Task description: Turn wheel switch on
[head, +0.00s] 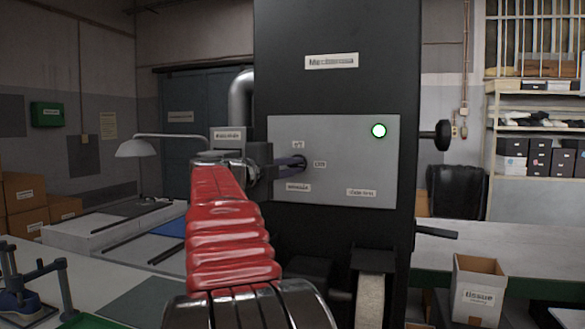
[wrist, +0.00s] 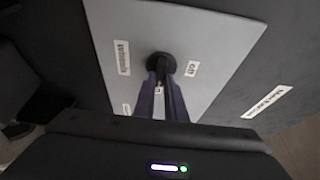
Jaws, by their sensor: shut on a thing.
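The wheel switch is a small dark round knob (wrist: 158,59) on a light grey panel (head: 350,150) of a tall black machine (head: 337,90). My gripper (head: 297,162) reaches the panel's left part and mostly hides the knob in the head view. In the wrist view, the two bluish fingers of my gripper (wrist: 162,78) close on the knob's dark grip. Small white labels sit around the knob; one (wrist: 192,68) is right of it in the wrist view. A round light (head: 379,131) on the panel glows white with a green rim.
A black knob on a shaft (head: 442,135) sticks out of the machine's right side, with a lever (head: 436,232) below. A white lamp (head: 136,148) and a workbench (head: 120,232) are on the left.

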